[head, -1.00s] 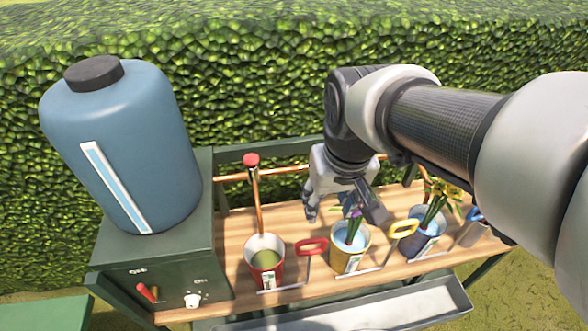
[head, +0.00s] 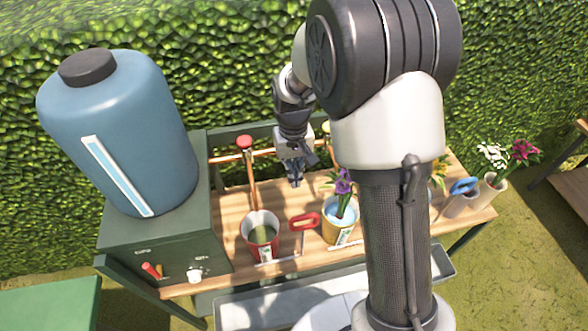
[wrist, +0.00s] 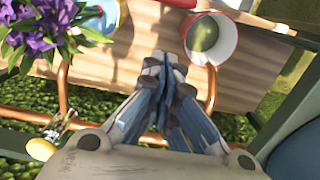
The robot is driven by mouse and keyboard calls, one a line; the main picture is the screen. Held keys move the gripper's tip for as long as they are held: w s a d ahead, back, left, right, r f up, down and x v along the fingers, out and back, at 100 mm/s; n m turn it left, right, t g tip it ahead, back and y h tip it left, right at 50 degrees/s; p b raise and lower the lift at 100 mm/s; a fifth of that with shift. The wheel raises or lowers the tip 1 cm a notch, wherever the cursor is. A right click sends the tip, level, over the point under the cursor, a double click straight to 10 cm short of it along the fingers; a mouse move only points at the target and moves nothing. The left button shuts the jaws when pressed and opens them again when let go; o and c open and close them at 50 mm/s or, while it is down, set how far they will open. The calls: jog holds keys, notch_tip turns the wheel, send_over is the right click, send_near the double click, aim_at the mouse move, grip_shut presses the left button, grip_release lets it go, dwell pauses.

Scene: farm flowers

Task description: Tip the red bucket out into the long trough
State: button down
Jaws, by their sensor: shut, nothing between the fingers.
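The red bucket (head: 262,243) stands upright on the wooden bench, with murky green contents inside. A red handle (head: 304,222) on a thin rod is beside it on the right. The bucket also shows in the wrist view (wrist: 222,38), its open top ahead and right of the fingers. The long trough (head: 265,306) is a grey metal tray along the bench's front edge, lower than the bench top; my arm hides part of it. My gripper (head: 295,182) is shut and empty, above the back of the bench, behind and right of the bucket; its fingertips meet in the wrist view (wrist: 165,58).
A yellow bucket (head: 338,228) with purple flowers stands right of the red one. A copper pipe with a red knob (head: 244,142) rises behind the red bucket. A large blue tank (head: 120,140) stands on a green cabinet (head: 165,260) at left. A hedge closes the back.

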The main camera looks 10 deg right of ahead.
jog(key=s+f+b, duration=0.2)
jog(key=s+f, duration=0.2)
jog(key=f, duration=0.2)
jog(key=shift+b, duration=0.3)
jog(key=shift+s, duration=0.1)
